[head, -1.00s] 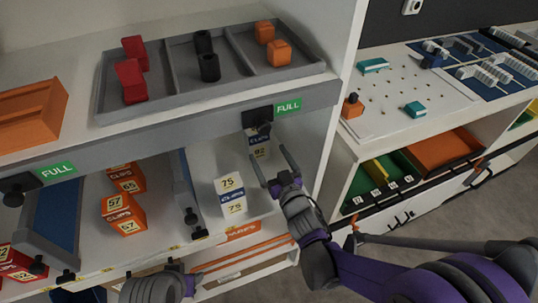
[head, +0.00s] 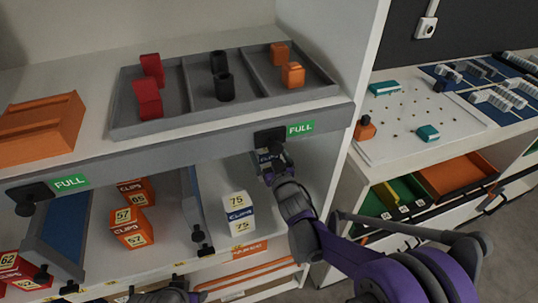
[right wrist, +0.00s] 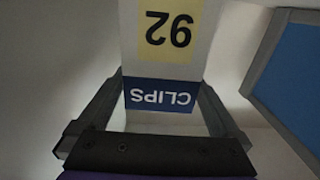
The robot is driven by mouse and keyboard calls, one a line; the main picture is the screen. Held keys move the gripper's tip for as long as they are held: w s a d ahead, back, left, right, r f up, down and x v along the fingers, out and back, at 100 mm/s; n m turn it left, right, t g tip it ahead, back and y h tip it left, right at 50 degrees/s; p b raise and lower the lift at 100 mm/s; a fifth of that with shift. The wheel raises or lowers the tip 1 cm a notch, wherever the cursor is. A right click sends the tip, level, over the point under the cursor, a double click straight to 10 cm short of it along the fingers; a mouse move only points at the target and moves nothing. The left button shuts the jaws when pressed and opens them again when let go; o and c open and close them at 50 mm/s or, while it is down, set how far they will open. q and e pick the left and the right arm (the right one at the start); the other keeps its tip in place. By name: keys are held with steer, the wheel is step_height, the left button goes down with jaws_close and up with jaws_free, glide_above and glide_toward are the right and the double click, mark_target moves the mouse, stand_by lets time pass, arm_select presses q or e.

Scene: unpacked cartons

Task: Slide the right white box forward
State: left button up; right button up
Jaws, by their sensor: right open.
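The right white box (right wrist: 170,60), with a blue CLIPS band and a yellow 92 label, fills the upper middle of the right wrist view. In the head view it is almost wholly hidden behind my right gripper (head: 270,155). That gripper reaches into the shelf bay under the right FULL sign. In the right wrist view my right gripper (right wrist: 160,100) is open, its two fingers either side of the box's lower blue end; contact cannot be told. Another white CLIPS box (head: 238,215), marked 75, stands left of the gripper. Only part of my left arm shows at the bottom edge; its fingers are out of view.
A blue-faced divider (right wrist: 290,75) stands close to the box in the right wrist view. Orange boxes (head: 132,228) sit further left on the shelf.

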steer(key=c, duration=1.4)
steer(key=shift+o, duration=0.2)
arm_select(q)
steer(key=shift+s, duration=0.1)
arm_select(e)
steer(key=shift+s, duration=0.15)
